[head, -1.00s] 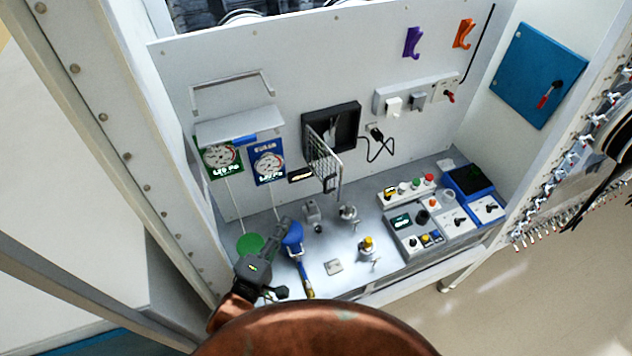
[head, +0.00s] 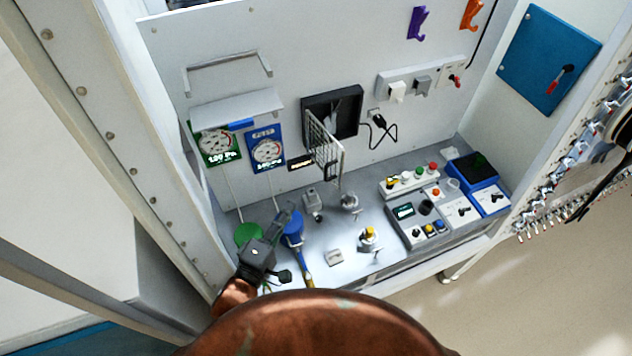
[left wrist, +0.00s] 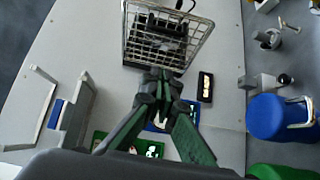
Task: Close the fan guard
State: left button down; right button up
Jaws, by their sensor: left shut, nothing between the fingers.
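The fan guard (head: 325,147) is a wire grille that stands swung out from the black square fan housing (head: 350,112) on the back wall, so it is open. In the left wrist view the guard (left wrist: 140,42) is at the top, with dark fan parts seen through its wires. My left gripper (head: 288,210) is below and left of the guard in the head view, over the bench. In the left wrist view the left gripper (left wrist: 160,78) has its fingertips together and empty, just under the guard's lower edge in the picture; contact cannot be told. My right gripper is not in view.
A blue-topped object (head: 292,230) and a green disc (head: 248,235) are close to my left gripper. Two gauges (head: 266,148) hang under a grey shelf (head: 237,108). Control boxes (head: 440,215) fill the bench's right side.

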pick_arm(q)
jog(key=s+d+p+x, duration=0.1)
jog(key=d+p+x, duration=0.1)
jog(key=x, duration=0.9)
jog(key=shift+w+d+p, duration=0.25)
jog(key=shift+d+p, duration=0.1)
jog(key=shift+p, duration=0.2)
